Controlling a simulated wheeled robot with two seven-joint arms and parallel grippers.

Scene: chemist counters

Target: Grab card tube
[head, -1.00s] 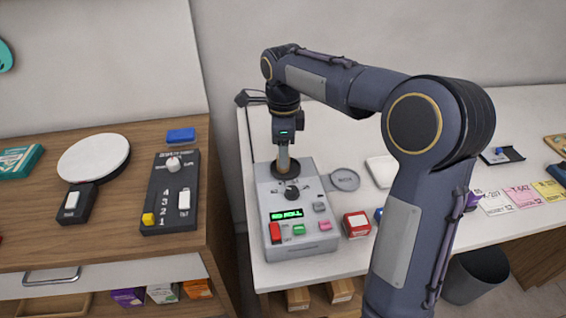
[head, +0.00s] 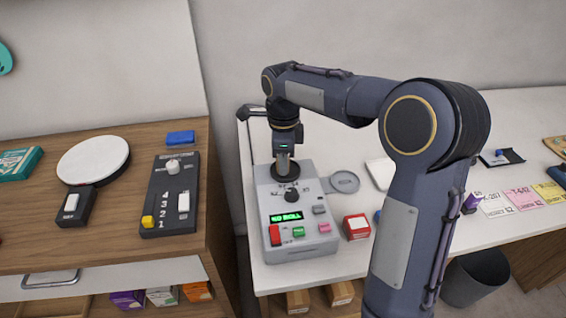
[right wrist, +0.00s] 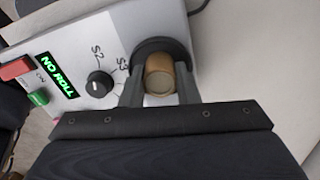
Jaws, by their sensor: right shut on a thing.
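The card tube (right wrist: 158,82) is a short brown cylinder at the black round holder (right wrist: 168,48) of the grey machine. In the right wrist view it sits between the two fingers of my right gripper (right wrist: 160,88), which is shut on it. In the head view my right gripper (head: 283,160) points down at the holder on top of the grey machine (head: 322,245), and the tube is mostly hidden by the fingers. I cannot tell whether the tube is clear of the holder. My left gripper is not in view.
The machine's display (head: 287,217) reads "NO ROLL", with coloured buttons below it. A red box (head: 356,226) stands right of the machine. A black control panel (head: 171,205) and a round white plate (head: 94,159) are on the left wooden counter. A gap separates the counters.

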